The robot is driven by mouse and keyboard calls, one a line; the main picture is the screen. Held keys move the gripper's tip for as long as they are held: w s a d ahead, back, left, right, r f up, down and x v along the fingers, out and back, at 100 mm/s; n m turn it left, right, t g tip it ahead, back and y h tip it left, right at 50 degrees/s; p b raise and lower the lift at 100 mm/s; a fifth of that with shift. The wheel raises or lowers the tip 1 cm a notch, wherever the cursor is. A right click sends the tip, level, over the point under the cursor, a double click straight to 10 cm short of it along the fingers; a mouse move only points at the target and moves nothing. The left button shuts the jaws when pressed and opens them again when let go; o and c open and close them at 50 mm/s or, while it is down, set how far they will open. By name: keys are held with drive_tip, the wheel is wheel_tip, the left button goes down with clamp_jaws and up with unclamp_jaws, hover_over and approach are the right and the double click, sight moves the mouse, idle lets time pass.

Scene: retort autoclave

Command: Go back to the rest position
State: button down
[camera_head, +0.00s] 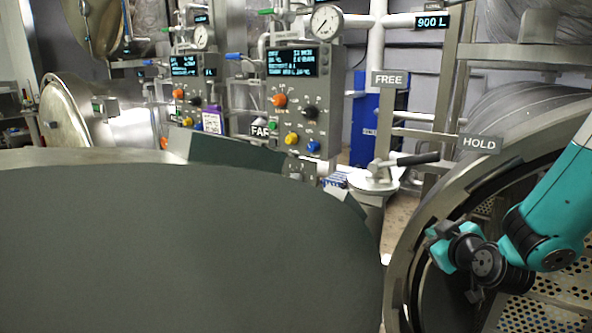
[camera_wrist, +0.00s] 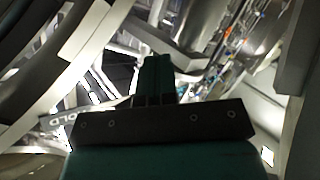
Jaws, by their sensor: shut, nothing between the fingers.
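My teal arm comes in from the right edge in the head view, in front of the open round mouth of the autoclave vessel (camera_head: 415,245). My gripper (camera_head: 442,245) is at the left end of the black wrist joint, close to the vessel's rim as seen. In the wrist view the fingers of my gripper (camera_wrist: 156,65) are together, with nothing between them. Whether the gripper touches the rim cannot be told.
A large dark round door (camera_head: 190,250) fills the lower left. A black-handled lever (camera_head: 415,159) stands between the FREE sign (camera_head: 389,79) and the HOLD sign (camera_head: 479,143). A control panel (camera_head: 300,100) with a gauge (camera_head: 327,22) is behind. Perforated metal (camera_head: 550,290) shows inside the vessel.

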drive_tip(key=s+m+g, duration=0.6)
drive_tip(key=s+g, duration=0.5)
drive_tip(key=s, duration=0.8)
drive_tip(key=s+a+r+n+g+y+b, duration=0.1)
drive_tip(key=s+a+n+g+y+b, duration=0.2)
drive_tip(key=s+a, duration=0.9)
drive_tip(key=a+n+b, duration=0.2)
drive_tip(key=n+b, duration=0.1)
drive_tip(key=b, duration=0.1)
drive_tip(key=shift+s+a, duration=0.2)
drive_tip(key=shift+a, duration=0.15)
